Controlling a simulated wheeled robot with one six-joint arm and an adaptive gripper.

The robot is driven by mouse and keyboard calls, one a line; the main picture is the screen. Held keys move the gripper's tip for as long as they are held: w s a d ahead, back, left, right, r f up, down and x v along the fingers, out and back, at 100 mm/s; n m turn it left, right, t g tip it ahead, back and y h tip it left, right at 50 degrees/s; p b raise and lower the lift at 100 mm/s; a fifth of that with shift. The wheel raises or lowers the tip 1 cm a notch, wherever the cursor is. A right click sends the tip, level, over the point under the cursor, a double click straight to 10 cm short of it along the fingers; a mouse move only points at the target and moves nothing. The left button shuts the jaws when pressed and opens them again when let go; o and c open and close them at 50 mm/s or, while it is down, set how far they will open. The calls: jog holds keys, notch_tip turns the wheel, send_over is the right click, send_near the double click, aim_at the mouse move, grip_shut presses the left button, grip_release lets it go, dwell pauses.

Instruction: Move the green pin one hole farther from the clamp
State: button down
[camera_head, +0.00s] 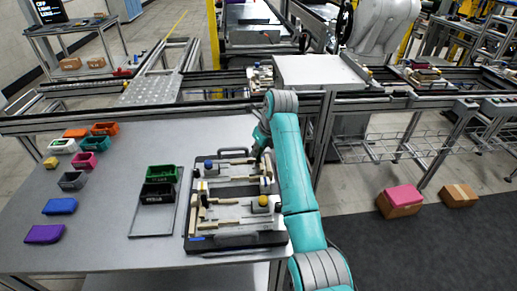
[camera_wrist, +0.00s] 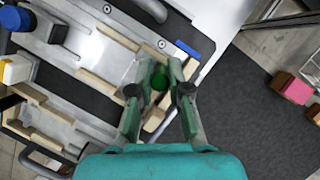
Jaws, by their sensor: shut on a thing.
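The green pin (camera_wrist: 160,82) shows in the wrist view between the two fingertips of my gripper (camera_wrist: 161,70), which is shut on it. Its lower end and the holes under it are hidden. The pin is over or in the pallet fixture (camera_wrist: 105,52), near light wooden strips; I cannot tell whether it is seated or lifted. I cannot make out for certain which part is the clamp.
On the fixture stand a blue knob (camera_head: 208,165) and a yellow knob (camera_head: 263,201). A blue block (camera_wrist: 195,48) is near my fingers. Green and black bins (camera_head: 160,174) stand left of the fixture. Several coloured bins sit farther left. The table's front middle is clear.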

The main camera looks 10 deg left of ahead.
jog(key=shift+f, duration=1)
jog(key=c, duration=1)
grip_release()
jog(key=shift+c, duration=0.2)
jog(key=shift+r, duration=0.1)
jog(key=v, duration=1.2)
jog(key=shift+w, duration=0.1)
